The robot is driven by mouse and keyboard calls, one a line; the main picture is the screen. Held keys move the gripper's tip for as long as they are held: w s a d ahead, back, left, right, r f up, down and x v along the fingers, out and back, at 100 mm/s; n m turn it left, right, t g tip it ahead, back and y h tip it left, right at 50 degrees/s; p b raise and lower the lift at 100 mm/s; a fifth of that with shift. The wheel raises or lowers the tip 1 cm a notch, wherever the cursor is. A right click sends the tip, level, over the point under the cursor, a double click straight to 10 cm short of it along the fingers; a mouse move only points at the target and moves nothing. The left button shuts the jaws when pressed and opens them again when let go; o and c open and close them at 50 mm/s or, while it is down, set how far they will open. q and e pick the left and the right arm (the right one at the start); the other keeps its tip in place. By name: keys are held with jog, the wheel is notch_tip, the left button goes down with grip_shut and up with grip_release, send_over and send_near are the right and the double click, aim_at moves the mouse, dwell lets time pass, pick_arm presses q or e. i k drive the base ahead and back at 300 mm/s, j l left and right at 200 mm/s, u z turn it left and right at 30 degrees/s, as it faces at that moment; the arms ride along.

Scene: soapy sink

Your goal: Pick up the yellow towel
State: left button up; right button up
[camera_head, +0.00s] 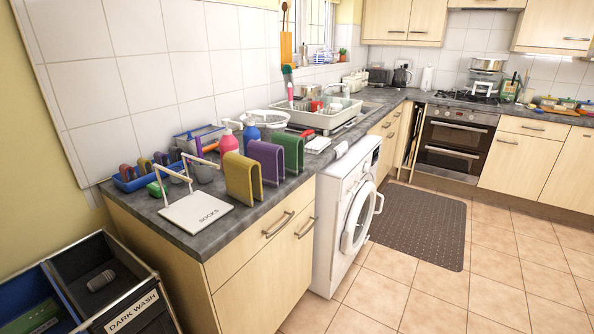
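The yellow towel (241,177) is folded over and stands upright like an arch near the front edge of the grey counter. A purple towel (267,161) and a green towel (290,150) stand in the same way just behind it, to its right. Neither of my grippers shows in the head view, so whether they are open or shut is hidden.
A white "SOCKS" board (195,212) with an upright frame lies left of the yellow towel. Pink (228,141) and blue bottles stand behind the towels. A blue tray (143,177) is at the counter's left. A "DARK WASH" bin (131,311) stands on the floor. The tiled floor (440,300) at right is clear.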

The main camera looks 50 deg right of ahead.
aim_at(243, 174)
jog(key=z, duration=1.15)
jog(key=u, duration=1.9)
jog(key=z, duration=1.9)
